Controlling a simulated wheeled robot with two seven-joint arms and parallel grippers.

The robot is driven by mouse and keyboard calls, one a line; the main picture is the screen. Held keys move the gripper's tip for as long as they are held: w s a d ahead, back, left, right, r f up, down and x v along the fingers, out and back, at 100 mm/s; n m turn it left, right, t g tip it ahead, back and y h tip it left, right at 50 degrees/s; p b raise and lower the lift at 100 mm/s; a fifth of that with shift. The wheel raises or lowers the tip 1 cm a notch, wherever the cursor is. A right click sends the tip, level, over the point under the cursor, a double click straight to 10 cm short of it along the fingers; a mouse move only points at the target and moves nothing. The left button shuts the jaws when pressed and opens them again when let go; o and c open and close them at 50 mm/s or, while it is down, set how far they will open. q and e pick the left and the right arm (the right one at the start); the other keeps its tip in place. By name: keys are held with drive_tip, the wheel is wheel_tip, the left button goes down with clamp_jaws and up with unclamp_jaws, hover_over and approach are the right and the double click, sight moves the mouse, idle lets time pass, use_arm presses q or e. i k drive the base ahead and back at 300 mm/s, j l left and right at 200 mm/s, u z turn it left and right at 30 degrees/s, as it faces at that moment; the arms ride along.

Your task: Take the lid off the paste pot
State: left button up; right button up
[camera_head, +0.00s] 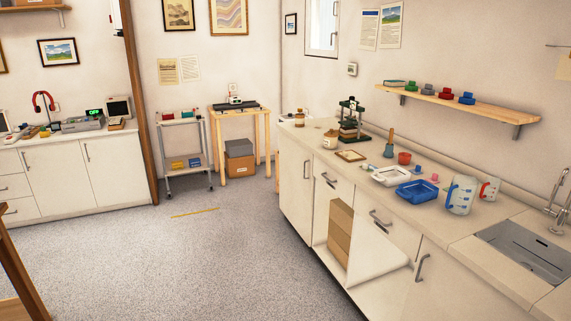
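A small cream pot (329,142) with a darker top stands on the far part of the right-hand counter (440,222), left of a dark green press (351,118). It looks like the paste pot, but it is too small to tell for certain. Its top seems to sit on it. Neither of my grippers shows in this view.
The counter holds a white tray (391,176), a blue tray (417,190), measuring jugs (461,194) and a sink (525,250). The grey floor (220,255) before the counter is clear.

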sight(331, 134)
drive_tip(key=i+l+u, duration=0.1)
drive_tip(key=i+u, duration=0.2)
drive_tip(key=i, duration=1.1)
drive_tip(key=i+z, duration=0.45)
drive_tip(key=i+j+z, duration=0.2)
drive_tip(key=i+z, duration=0.2)
drive_tip(key=i, duration=0.3)
drive_tip(key=i+z, duration=0.5)
drive_tip(key=i, duration=0.25)
